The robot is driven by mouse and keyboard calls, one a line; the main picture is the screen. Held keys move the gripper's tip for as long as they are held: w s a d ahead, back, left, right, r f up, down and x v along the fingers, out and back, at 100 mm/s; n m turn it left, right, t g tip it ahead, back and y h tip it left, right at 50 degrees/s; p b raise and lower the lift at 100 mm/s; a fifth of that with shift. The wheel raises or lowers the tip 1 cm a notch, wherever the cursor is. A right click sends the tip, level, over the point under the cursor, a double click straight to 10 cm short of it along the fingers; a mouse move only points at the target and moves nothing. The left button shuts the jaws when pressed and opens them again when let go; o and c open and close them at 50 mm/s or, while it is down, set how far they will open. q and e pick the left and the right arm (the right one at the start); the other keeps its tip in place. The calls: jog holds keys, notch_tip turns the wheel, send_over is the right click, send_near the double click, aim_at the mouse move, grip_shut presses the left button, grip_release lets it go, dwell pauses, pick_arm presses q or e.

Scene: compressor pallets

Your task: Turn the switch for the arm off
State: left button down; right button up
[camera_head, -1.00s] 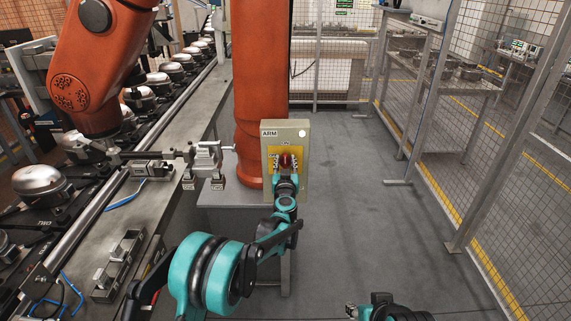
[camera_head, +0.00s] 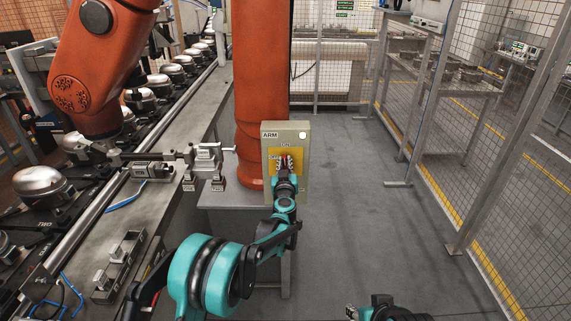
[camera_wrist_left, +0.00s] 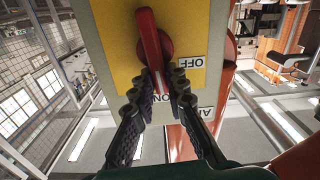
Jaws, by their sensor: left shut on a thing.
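The arm switch is a red rotary handle (camera_wrist_left: 150,42) on a yellow plate (camera_wrist_left: 116,40) on a beige box (camera_head: 301,146) labelled ARM. My left gripper (camera_head: 286,164) is in front of the plate. In the left wrist view, my left gripper (camera_wrist_left: 162,78) has its dark fingers on both sides of the handle's lower end, shut on it. That end points toward the ON label (camera_wrist_left: 160,99). The OFF label (camera_wrist_left: 191,62) is to the right of the handle. In the head view the fingers mostly hide the handle. My right gripper (camera_head: 352,312) shows only partly at the bottom edge; its jaw state is unclear.
An orange robot column (camera_head: 258,90) stands just behind and left of the switch box. A conveyor (camera_head: 190,130) with several compressors runs along the left. A mesh fence (camera_head: 500,150) stands on the right. The grey floor (camera_head: 350,200) between is clear.

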pick_arm(q)
jog(key=shift+a+f+n+b, duration=0.25)
jog(key=shift+a+f+n, duration=0.2)
jog(key=shift+n, duration=2.35)
jog(key=shift+a+f+n+b, duration=0.25)
jog(key=shift+a+f+n, duration=0.2)
jog(key=shift+n, duration=2.35)
jog(key=shift+a+f+n+b, duration=0.3)
jog(key=shift+f+n, duration=0.2)
jog(key=shift+n, duration=2.3)
jog(key=c, duration=1.5)
grip_release()
jog(key=shift+c, duration=0.2)
jog(key=s, duration=1.2)
